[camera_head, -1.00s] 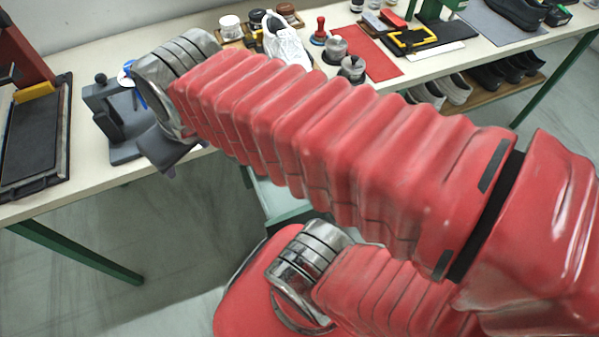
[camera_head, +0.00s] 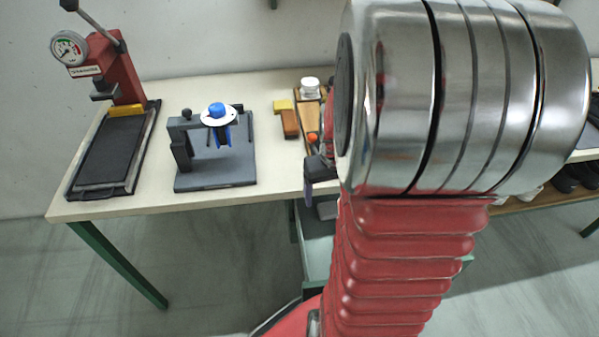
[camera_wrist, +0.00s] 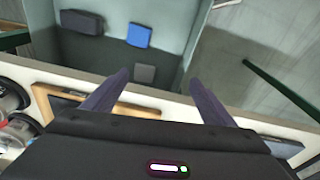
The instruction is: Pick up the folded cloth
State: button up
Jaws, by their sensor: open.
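In the wrist view, several small folded or block-like pieces lie in a grey-green bin (camera_wrist: 180,55) below the table edge: a dark navy piece (camera_wrist: 82,22), a bright blue piece (camera_wrist: 139,35) and a dark grey piece (camera_wrist: 145,73). I cannot tell for sure which is the folded cloth. My gripper (camera_wrist: 158,76) is open and empty, its two dark fingers apart above the bin's near side, with the grey piece showing between the tips. In the head view my gripper (camera_head: 318,172) is mostly hidden by my wrist at the table's front edge.
The table (camera_head: 270,180) bears a press (camera_head: 115,130), a grey fixture (camera_head: 215,165) with a blue-topped part, and a wooden tray (camera_wrist: 60,100) beside my gripper. A green leg (camera_wrist: 280,88) stands right of the bin.

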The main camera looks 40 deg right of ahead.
jog(key=s+d+f+m+g, duration=0.1)
jog(key=s+d+f, duration=0.4)
jog(key=f, duration=0.3)
jog(key=shift+s+d+f+m+y, duration=0.15)
jog(key=shift+s+d+m+y, duration=0.2)
jog(key=shift+d, duration=0.45)
jog(key=shift+w, duration=0.1)
jog(key=shift+f, duration=4.3)
jog(key=shift+f, duration=0.1)
jog(key=shift+a+f, duration=0.2)
jog(key=shift+f, duration=0.6)
jog(key=shift+a+f, duration=0.15)
jog(key=shift+f, duration=1.55)
jog(key=shift+d, duration=0.1)
